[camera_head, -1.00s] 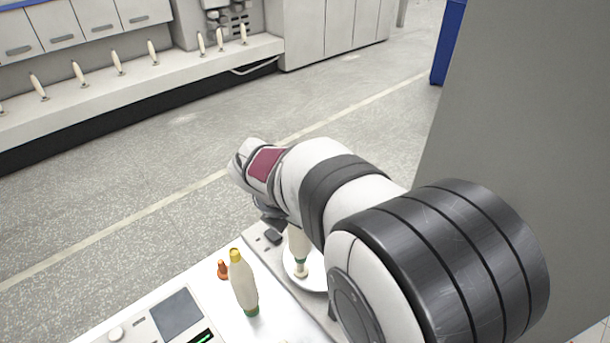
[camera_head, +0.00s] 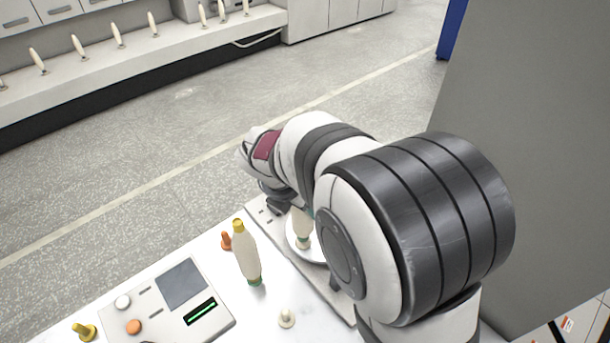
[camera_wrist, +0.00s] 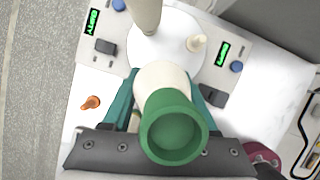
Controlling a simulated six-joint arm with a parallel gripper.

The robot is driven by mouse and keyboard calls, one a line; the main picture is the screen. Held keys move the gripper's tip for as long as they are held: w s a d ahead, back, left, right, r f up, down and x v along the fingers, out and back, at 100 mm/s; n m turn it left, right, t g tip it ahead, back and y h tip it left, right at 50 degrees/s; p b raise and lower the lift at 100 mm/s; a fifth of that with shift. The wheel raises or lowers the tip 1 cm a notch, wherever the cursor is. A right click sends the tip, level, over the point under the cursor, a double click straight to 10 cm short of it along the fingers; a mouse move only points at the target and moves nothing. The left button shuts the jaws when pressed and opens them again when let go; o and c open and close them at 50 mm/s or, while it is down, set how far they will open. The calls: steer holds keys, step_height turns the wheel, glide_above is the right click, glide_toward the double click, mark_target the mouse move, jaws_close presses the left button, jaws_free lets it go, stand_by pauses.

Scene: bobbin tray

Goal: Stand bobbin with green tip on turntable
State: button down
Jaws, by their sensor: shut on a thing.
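My gripper (camera_wrist: 160,125) is shut on a cream bobbin (camera_wrist: 162,78), its teal fingers on either side. The bobbin's hollow green end (camera_wrist: 172,132) faces the wrist camera and its body points toward the white round turntable (camera_wrist: 160,50). A cream peg (camera_wrist: 196,43) stands on the turntable. A second cream bobbin shape (camera_wrist: 145,14) shows at the top edge. In the head view my arm hides most of the gripper; part of a cream bobbin with a green band (camera_head: 302,226) shows over the turntable (camera_head: 299,248). I cannot tell whether it touches a peg.
A yellow-tipped bobbin with a green base (camera_head: 246,255) stands on the white table left of the turntable. An orange peg (camera_head: 226,241), a cream peg (camera_head: 286,317), a yellow peg (camera_head: 84,331) and a control panel (camera_head: 180,305) are nearby. Several bobbins line a far ledge (camera_head: 130,62).

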steer(key=shift+f, duration=0.6)
steer(key=shift+c, duration=0.5)
jaws_free()
